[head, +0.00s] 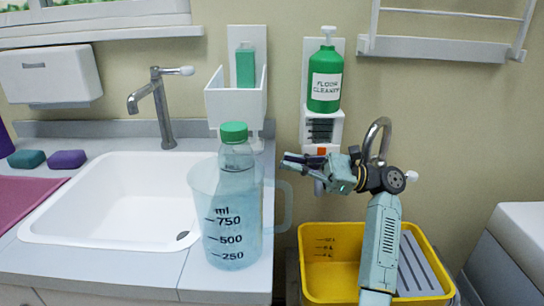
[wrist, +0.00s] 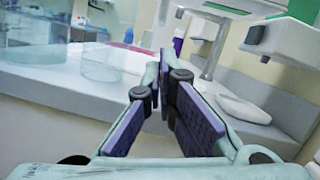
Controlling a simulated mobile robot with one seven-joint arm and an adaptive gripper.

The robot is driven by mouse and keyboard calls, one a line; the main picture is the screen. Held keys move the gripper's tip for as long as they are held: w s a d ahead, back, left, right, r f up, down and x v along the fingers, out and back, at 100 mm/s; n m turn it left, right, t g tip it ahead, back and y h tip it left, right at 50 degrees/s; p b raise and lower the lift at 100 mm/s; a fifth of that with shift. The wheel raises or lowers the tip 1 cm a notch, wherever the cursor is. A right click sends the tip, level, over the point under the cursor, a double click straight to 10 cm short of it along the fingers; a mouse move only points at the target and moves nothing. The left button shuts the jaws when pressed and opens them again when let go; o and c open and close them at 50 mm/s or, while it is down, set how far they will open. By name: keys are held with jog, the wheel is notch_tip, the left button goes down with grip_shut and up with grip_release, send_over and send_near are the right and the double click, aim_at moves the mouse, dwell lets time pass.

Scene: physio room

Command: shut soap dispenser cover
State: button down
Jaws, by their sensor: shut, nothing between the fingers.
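The soap dispenser appears to be the white wall unit left of centre in the head view. Its white cover (head: 236,107) stands swung out from the back plate, open at the top, with a green carton (head: 245,66) showing above it. My gripper (head: 287,161) is to the right of and below this cover, apart from it, pointing left. In the wrist view, my gripper's purple-padded fingers (wrist: 169,80) are close together with nothing between them. A white box-like part (wrist: 282,38) shows at the upper right there; I cannot tell if it is the cover.
A clear jug (head: 198,205) and a green-capped bottle (head: 233,133) stand on the counter below the cover. A green floor cleaner bottle (head: 325,80) hangs above my gripper. A tap (head: 160,105), sink (head: 110,190) and yellow bucket (head: 318,288) are nearby.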

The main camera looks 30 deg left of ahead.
jog(key=p+x, duration=0.1)
jog(key=x, duration=0.8)
jog(key=shift+f, duration=0.1)
jog(key=shift+p, duration=0.45)
